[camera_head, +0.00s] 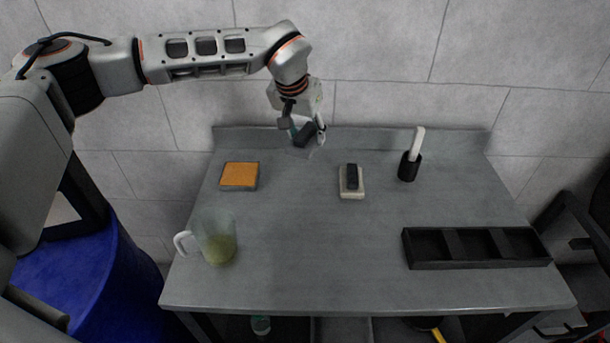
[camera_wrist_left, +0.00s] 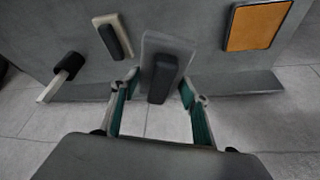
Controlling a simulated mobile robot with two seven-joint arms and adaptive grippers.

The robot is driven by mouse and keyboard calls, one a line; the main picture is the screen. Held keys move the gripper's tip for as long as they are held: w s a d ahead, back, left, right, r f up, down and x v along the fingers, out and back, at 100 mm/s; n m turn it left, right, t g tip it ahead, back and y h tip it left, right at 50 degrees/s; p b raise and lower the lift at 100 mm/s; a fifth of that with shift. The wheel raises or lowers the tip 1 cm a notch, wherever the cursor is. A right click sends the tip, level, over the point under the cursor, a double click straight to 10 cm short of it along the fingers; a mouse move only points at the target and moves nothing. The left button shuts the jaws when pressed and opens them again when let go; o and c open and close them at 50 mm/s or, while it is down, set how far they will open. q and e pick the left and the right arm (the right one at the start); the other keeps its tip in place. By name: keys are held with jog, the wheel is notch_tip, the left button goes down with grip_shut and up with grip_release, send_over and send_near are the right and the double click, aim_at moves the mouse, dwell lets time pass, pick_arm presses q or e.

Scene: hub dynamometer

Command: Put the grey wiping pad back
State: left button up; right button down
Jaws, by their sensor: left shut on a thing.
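The grey wiping pad, a flat grey plate with a dark block-shaped handle (camera_head: 305,134), is held in the air near the back edge of the table. My left gripper (camera_head: 309,130) is shut on it. In the left wrist view the pad (camera_wrist_left: 163,80) is between the fingers of the left gripper (camera_wrist_left: 158,88), dark handle toward the camera and grey plate beyond it. A similar pad with a pale base and dark handle (camera_head: 351,181) lies on the table, in front and to the right of the gripper. My right gripper is out of view.
On the grey table (camera_head: 300,250) are an orange-topped block (camera_head: 239,175), a clear jug (camera_head: 217,240) with yellowish liquid, a white-handled brush in a black holder (camera_head: 410,165), and a black compartment tray (camera_head: 475,248) with empty compartments. The table's front middle is clear.

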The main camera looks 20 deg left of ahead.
aim_at(297, 149)
pick_arm(q)
notch_tip(297, 149, down, 14)
jog(key=shift+r, duration=0.2)
jog(key=shift+f, duration=0.1)
dwell(0.3)
jog(key=o, duration=1.1)
jog(key=shift+c, duration=0.2)
jog(key=shift+r, duration=0.45)
jog(key=v, duration=1.1)
jog(key=shift+s+a+r, duration=0.1)
jog(key=shift+s, duration=0.15)
